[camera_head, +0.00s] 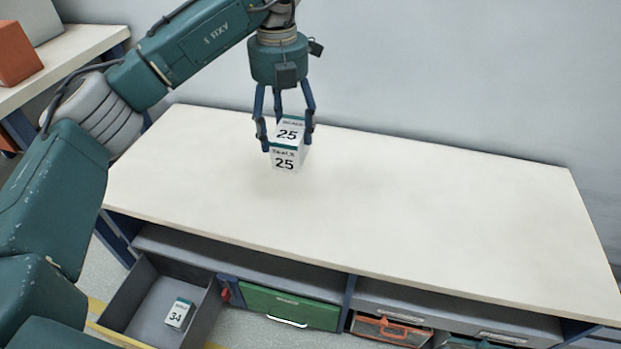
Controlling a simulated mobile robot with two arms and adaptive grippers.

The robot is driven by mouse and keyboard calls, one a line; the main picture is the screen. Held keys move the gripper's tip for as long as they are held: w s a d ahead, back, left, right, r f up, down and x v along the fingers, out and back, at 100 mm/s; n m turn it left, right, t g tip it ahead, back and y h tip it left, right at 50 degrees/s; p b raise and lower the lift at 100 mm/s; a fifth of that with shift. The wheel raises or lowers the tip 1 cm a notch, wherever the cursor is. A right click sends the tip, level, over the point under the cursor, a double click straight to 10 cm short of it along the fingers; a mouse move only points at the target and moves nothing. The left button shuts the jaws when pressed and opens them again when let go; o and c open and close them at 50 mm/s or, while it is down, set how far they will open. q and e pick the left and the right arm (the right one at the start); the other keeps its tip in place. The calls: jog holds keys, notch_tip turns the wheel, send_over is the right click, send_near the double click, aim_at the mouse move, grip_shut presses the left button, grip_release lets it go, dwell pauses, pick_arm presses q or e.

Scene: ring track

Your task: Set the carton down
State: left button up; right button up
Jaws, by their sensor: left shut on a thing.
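The carton (285,160) is a small white box with a teal band and the number 25 on its top and front faces. It is upright over the back left part of the white worktop (400,205). My left gripper (287,142) points down from above, its blue fingers shut on the carton's sides. The carton's underside is hidden, and I cannot tell whether it touches the worktop. My right gripper is not in view.
The worktop is otherwise bare, with wide free room to the right. Below its front edge, an open grey drawer (143,292) holds a white carton marked 34 (179,313). A green drawer (290,306) is beside it. An orange box (17,54) stands on a shelf at upper left.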

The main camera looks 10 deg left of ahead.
pick_arm(q)
jog(key=f, duration=0.5)
jog(key=shift+s+a+f+b, duration=0.1)
jog(key=shift+s+b, duration=0.15)
jog(key=shift+b, duration=0.1)
notch_tip(320, 180, down, 11)
jog(key=shift+w+f+b, duration=0.1)
jog(key=shift+f+b, duration=0.05)
jog(key=shift+b, duration=0.8)
jog(key=shift+f, duration=0.2)
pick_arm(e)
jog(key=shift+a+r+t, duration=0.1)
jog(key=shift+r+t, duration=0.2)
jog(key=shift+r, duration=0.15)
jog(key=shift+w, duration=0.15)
pick_arm(q)
jog(key=shift+f, duration=0.15)
jog(key=o, duration=1.2)
jog(key=shift+o, duration=0.2)
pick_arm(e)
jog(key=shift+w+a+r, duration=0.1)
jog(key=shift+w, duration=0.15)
